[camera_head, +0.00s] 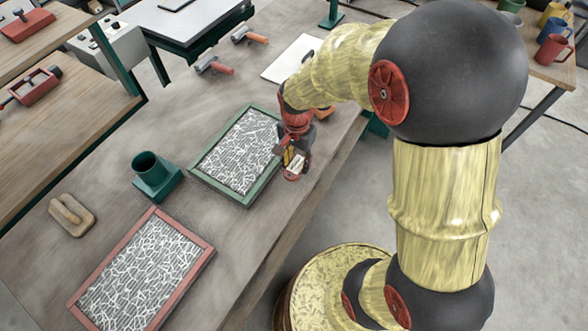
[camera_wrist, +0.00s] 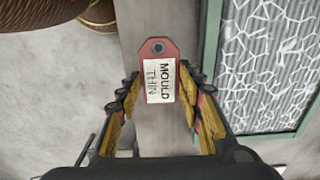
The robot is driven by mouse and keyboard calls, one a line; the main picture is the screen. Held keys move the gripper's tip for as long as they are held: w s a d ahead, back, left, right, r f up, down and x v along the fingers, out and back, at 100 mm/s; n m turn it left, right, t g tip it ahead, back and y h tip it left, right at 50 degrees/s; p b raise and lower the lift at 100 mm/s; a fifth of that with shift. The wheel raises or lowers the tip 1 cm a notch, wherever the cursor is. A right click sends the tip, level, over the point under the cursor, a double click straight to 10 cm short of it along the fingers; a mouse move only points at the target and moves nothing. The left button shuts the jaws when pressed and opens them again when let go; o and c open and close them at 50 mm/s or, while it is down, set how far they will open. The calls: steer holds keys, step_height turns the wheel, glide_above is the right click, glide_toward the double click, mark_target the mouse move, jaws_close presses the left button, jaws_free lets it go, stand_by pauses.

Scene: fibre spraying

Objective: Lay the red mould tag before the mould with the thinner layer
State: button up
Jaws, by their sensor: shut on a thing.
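The red mould tag (camera_wrist: 158,70) has a white label reading MOULD THIN and a dark hole at its far end. My gripper (camera_wrist: 159,88) is shut on it, over the table's front edge; the tag also shows in the head view (camera_head: 293,166). The green-framed mould (camera_head: 199,169) lies just left of my gripper in the head view, and its frame (camera_wrist: 208,45) is to the right in the wrist view. The red-framed mould (camera_head: 186,288) lies at the lower left of the head view.
A green cup-like holder (camera_head: 153,175) stands between and behind the moulds. A wooden float (camera_head: 72,215) lies at the left. Bare table (camera_head: 232,240) lies before the moulds.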

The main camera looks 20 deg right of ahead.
mark_target(294, 165)
steer(key=shift+w+a+f, duration=0.1)
steer(key=shift+a+f, duration=0.15)
steer(key=shift+f, duration=0.1)
steer(key=shift+w+a+f+b, duration=0.1)
steer(key=shift+f+b, duration=0.6)
steer(key=shift+f, duration=0.9)
steer(key=shift+f, duration=0.1)
steer(key=o, duration=0.7)
steer(key=shift+c, duration=0.2)
